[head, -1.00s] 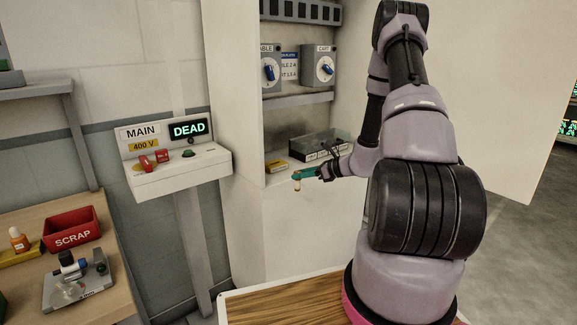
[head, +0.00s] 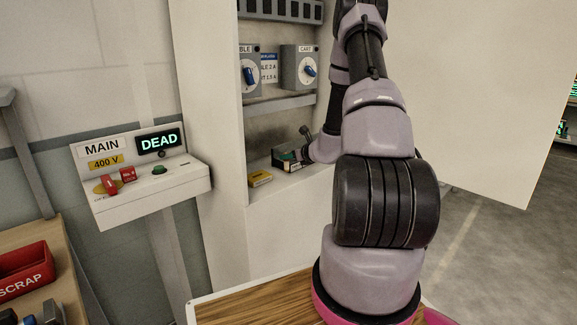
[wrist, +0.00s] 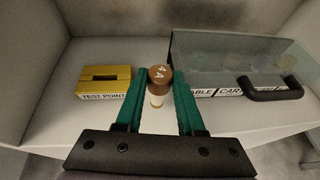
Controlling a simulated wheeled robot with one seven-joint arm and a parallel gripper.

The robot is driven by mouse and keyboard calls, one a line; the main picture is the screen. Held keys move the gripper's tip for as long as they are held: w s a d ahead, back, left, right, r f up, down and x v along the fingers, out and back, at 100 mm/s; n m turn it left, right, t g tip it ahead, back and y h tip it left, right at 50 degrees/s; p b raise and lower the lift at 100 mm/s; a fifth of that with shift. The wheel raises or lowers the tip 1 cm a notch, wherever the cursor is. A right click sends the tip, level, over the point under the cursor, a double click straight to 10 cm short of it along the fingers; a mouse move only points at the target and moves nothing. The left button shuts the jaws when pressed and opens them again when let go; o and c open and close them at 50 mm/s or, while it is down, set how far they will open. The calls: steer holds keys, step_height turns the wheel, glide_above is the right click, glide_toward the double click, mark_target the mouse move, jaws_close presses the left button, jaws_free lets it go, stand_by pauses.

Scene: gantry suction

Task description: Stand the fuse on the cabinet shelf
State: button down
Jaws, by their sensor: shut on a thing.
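The fuse (wrist: 158,78) has a brown cap marked 4 A and a pale body below it, seen from above in the wrist view. My gripper (wrist: 162,76) is shut on it, with a teal finger on each side of the cap. The cabinet shelf (wrist: 60,116) lies beneath the fuse. I cannot tell whether the fuse's lower end touches the shelf. In the head view my gripper (head: 290,156) is inside the cabinet over the shelf (head: 262,200), and the fuse cannot be made out there.
A yellow TEST POINT block (wrist: 104,82) stands left of the fuse. A clear-lidded box (wrist: 225,62) with a dark handle (wrist: 268,92) stands close on the right. The cabinet side wall (head: 208,130) bounds the left. The MAIN panel (head: 140,175) reads DEAD.

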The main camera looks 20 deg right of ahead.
mark_target(288, 164)
steer(key=shift+f, duration=1.65)
steer(key=shift+f, duration=0.15)
steer(key=c, duration=0.5)
jaws_free()
steer(key=shift+s, duration=0.1)
